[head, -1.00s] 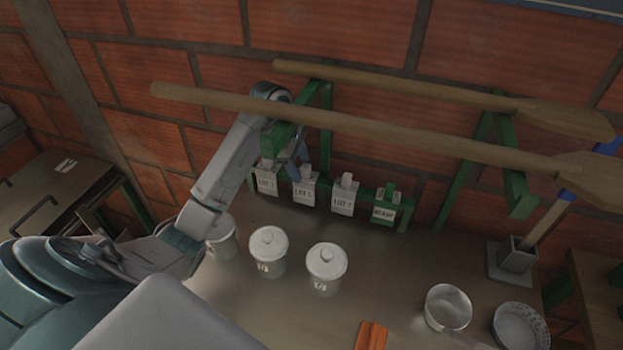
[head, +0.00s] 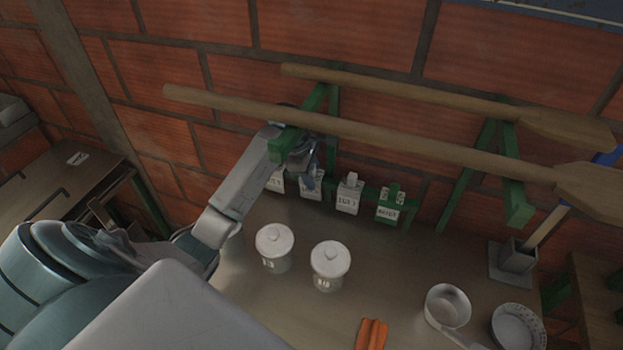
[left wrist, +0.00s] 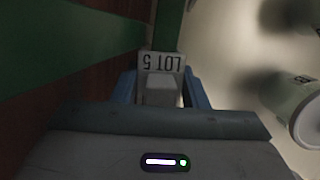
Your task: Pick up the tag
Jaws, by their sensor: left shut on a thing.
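White tags hang in a row on a green rail (head: 370,192) at the back of the table. My left gripper (head: 309,180) has its blue fingers on the second tag from the left (head: 311,195), whose upper part they hide. In the left wrist view this tag reads LOT 5, upside down (left wrist: 161,63), and its pale grip block sits between the blue fingers (left wrist: 161,90). The gripper is shut on it, against the green rail; I cannot tell whether it is off its hook. The leftmost tag (head: 277,184) is partly covered. My right gripper is out of view.
Another white tag (head: 348,197) and a green-faced tag (head: 389,208) hang to the right. Two long wooden paddles (head: 400,146) cross above on green brackets. Lidded white canisters (head: 331,262), an orange object (head: 371,334) and a metal pot (head: 447,306) stand in front.

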